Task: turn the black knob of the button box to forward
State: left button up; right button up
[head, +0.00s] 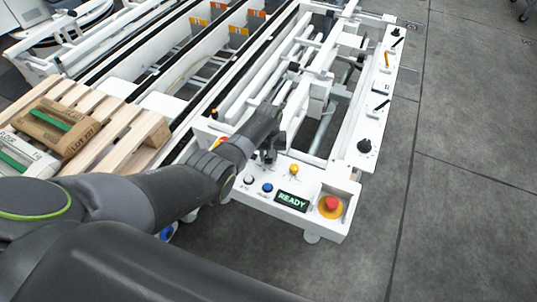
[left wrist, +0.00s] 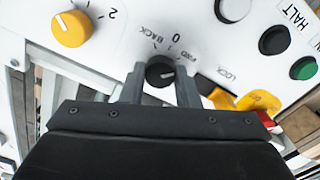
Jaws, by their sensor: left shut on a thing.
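The white button box (head: 312,180) is at the lower middle of the head view, with a lit READY display (head: 292,200). My left gripper (head: 268,157) is over its far left part and hides the black knob there. In the left wrist view the black knob (left wrist: 160,72) sits between the two fingers of my left gripper (left wrist: 160,84), which are shut on it. BACK, 0 and FWD are printed around the knob. A pale mark on the knob points to the right in that view, roughly on the FWD side. My right gripper is out of view.
The box also carries a red stop button (head: 331,203), a blue button (head: 267,188) and a yellow knob (head: 293,169). A yellow knob (left wrist: 72,29) and a green button (left wrist: 303,68) lie near my gripper. A wooden pallet (head: 150,128) stands left. The floor at right is clear.

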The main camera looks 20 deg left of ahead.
pick_arm(q)
jog(key=o, duration=1)
jog(key=shift+c, duration=0.2)
jog(key=shift+r, duration=0.65)
notch_tip(320, 180, up, 16)
jog(key=shift+p, duration=0.3)
